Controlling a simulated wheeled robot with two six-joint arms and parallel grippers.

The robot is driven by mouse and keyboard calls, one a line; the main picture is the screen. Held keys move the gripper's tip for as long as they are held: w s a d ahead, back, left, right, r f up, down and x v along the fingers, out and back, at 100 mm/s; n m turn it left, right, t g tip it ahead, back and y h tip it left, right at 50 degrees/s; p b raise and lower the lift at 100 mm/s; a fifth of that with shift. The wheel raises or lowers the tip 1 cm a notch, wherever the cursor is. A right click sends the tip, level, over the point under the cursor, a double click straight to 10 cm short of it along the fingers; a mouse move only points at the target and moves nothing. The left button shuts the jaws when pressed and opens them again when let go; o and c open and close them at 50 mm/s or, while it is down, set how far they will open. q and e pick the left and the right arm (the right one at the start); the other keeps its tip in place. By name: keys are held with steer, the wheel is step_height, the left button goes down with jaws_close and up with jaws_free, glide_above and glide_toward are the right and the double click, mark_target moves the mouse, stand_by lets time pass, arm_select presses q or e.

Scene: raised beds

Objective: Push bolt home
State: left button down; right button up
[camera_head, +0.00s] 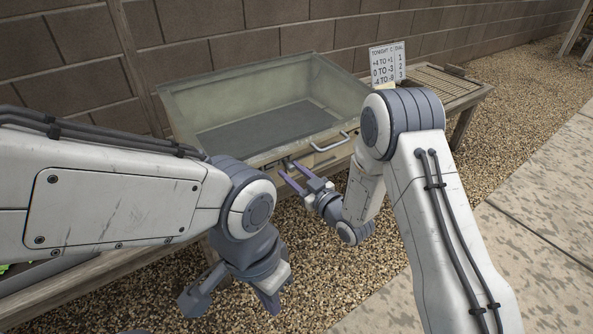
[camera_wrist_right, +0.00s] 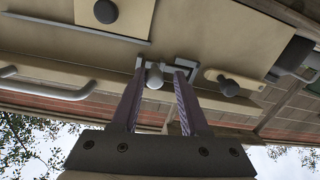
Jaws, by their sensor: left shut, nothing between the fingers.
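A small bolt with a round grey knob (camera_wrist_right: 154,79) is on the front of the wooden frame in the right wrist view. A grey bracket (camera_wrist_right: 192,64) sits by it. My right gripper (camera_wrist_right: 158,75) has its two purple fingers apart, one on each side of the knob; whether they touch it I cannot tell. In the head view my right gripper (camera_head: 287,172) is at the front board of the glazed box (camera_head: 322,146), where the bolt is too small to make out.
A grey bar handle (camera_head: 331,144) is on the box's front, right of my right gripper. A card (camera_head: 387,64) with temperatures and dial numbers stands behind my right arm. Gravel (camera_head: 500,120) and paving (camera_head: 550,195) are clear.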

steer(key=shift+o, duration=0.3)
steer(key=shift+s+d, duration=0.15)
steer(key=shift+d, duration=0.05)
steer(key=p+v, duration=0.2)
steer(key=v, duration=0.8)
steer(key=shift+a, duration=0.1)
